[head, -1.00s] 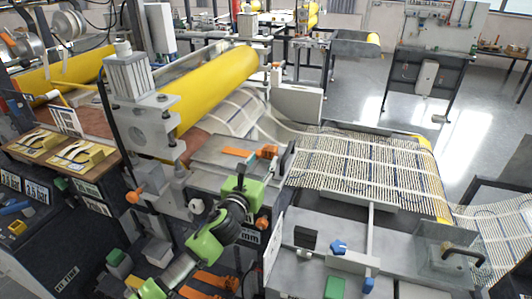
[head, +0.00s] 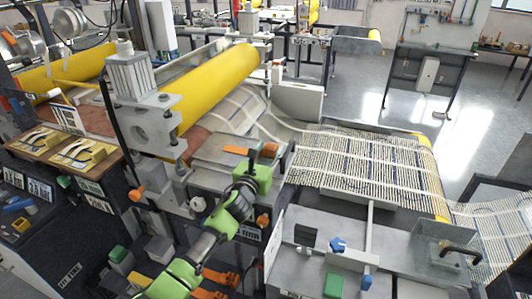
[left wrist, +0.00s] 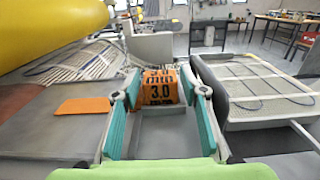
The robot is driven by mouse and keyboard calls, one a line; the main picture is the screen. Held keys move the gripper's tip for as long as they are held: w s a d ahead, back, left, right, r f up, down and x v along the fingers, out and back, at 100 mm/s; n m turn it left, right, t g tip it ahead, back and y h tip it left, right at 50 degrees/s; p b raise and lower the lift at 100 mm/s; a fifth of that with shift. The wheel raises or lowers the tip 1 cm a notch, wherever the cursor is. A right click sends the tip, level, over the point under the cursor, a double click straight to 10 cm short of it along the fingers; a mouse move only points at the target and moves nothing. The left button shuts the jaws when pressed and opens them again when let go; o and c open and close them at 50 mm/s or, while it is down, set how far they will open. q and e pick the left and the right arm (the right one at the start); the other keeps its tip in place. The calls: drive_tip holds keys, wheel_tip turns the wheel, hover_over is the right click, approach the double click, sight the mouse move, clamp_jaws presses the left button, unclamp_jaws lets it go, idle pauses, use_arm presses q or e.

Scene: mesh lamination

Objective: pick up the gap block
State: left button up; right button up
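The gap block (left wrist: 160,88) is orange, with dark "3.0" lettering facing me. In the left wrist view it stands upright on a grey metal surface, framed by the fingertips; whether the tips touch it is unclear. In the head view the orange block (head: 270,150) is just beyond my left gripper (head: 257,172), partly hidden by it. My left gripper (left wrist: 160,100) is open, its teal pads wide apart, with nothing between them nearer the palm. My right gripper is not in view.
A flat orange piece (head: 236,151) lies left of the block on the metal plate (head: 212,148). A yellow roller (head: 215,88) stands behind to the left. Striped mesh (head: 370,165) runs to the right. A grey bench (head: 310,262) with a green block (head: 334,286) is at front right.

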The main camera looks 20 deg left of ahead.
use_arm(q)
drive_tip(key=c, duration=0.9)
drive_tip(key=shift+o, duration=0.2)
drive_tip(key=shift+r, duration=0.1)
